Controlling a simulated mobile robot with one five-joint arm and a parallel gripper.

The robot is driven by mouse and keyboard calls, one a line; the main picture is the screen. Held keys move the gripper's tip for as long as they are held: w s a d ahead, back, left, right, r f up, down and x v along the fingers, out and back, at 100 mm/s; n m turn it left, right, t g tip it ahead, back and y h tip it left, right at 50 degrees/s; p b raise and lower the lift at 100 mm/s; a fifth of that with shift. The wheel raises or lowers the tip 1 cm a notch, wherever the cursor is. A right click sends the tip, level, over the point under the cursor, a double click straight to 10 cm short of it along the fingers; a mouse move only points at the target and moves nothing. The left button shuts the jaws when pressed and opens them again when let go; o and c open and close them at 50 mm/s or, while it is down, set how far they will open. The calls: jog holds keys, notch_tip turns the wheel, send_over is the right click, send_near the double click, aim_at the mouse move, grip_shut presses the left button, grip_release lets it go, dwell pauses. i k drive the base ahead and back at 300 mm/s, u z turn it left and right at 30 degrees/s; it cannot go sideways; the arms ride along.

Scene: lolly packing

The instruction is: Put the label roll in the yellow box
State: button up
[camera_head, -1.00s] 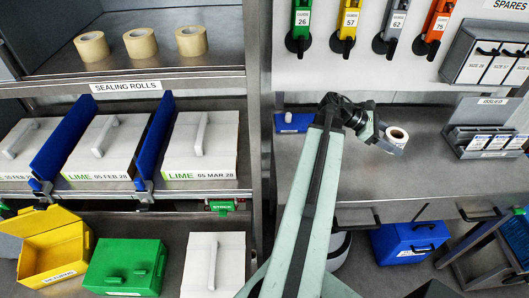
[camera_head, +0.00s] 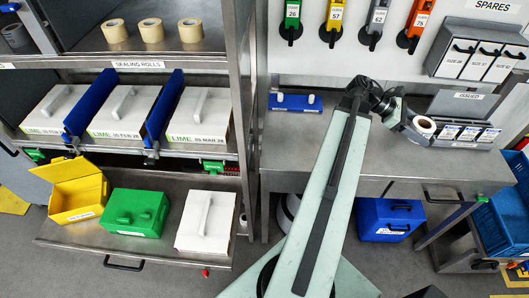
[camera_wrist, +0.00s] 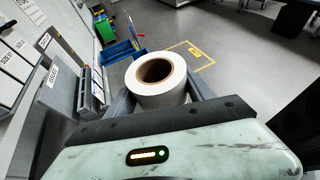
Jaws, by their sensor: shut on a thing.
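My gripper (camera_head: 416,129) is shut on the label roll (camera_head: 424,125), a white roll with a brown core, held above the right-hand counter. In the wrist view the label roll (camera_wrist: 158,82) sits between the two grey fingers, its core facing up toward the camera. The yellow box (camera_head: 78,203) stands with its lid open on the low pull-out shelf at the lower left. Its front carries a white label, and its inside shows only in part. My gripper is far to the right of the box and higher than it.
A green box (camera_head: 137,213) and a white case (camera_head: 207,222) stand right of the yellow box. Above them is a shelf of white cases with blue dividers (camera_head: 164,110). The issued rack (camera_head: 462,120) stands close to my gripper. A blue box (camera_head: 389,218) sits below the counter (camera_head: 330,155).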

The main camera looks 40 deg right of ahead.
aim_at(71, 207)
jog(key=k, duration=1.05)
jog(key=u, duration=1.3)
jog(key=i, duration=2.65)
jog(key=u, duration=2.1)
